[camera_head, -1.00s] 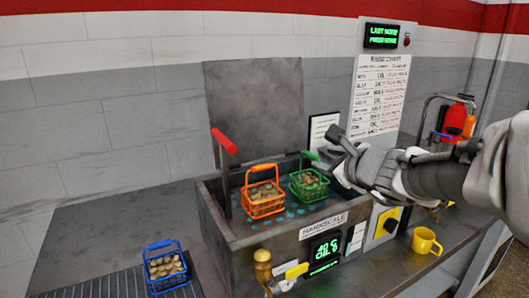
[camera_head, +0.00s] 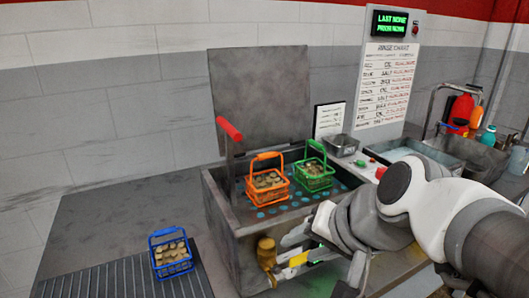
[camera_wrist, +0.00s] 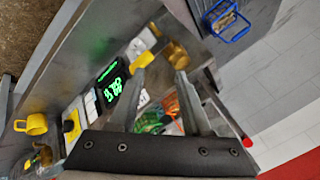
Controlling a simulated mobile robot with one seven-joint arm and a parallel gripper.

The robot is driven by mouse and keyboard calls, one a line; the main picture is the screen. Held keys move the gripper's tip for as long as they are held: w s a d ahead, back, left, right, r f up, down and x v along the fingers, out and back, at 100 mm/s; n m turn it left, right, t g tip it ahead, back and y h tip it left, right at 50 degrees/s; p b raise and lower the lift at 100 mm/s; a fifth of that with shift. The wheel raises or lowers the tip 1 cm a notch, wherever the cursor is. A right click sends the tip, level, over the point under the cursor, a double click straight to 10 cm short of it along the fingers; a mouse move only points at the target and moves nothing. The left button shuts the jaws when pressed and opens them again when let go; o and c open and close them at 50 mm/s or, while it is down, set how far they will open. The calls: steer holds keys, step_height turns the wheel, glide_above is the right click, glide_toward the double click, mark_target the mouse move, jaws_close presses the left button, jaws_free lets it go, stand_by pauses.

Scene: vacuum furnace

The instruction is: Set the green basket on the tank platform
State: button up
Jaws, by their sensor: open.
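The green basket (camera_head: 313,178), filled with small tan parts, stands upright with its handle raised on the perforated tank platform (camera_head: 277,214). It is at the right of the orange basket (camera_head: 267,190), close beside it. In the wrist view, part of the green basket (camera_wrist: 150,120) shows between my fingers in the background. My gripper (camera_head: 287,258) is open and empty, low in front of the tank's front wall (camera_head: 237,250), near a brass knob (camera_head: 266,248). It is apart from the green basket. My arm hides much of the tank front.
A blue basket (camera_head: 172,255) with parts stands on a ribbed mat (camera_head: 130,285) at left. The raised lid (camera_head: 260,95) and red-ended lever (camera_head: 230,129) stand at the tank. A sink (camera_head: 470,150) is at right. A yellow mug (camera_wrist: 35,124) shows in the wrist view.

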steer(key=s+d+f+n+g+h, duration=0.1)
steer(key=s+d+f+n+h, duration=0.1)
steer(key=s+d+n+h, duration=0.1)
steer(key=shift+s+d+n+h, duration=0.3)
steer(key=shift+s+d+n, duration=0.5)
steer(key=shift+s+d, duration=0.3)
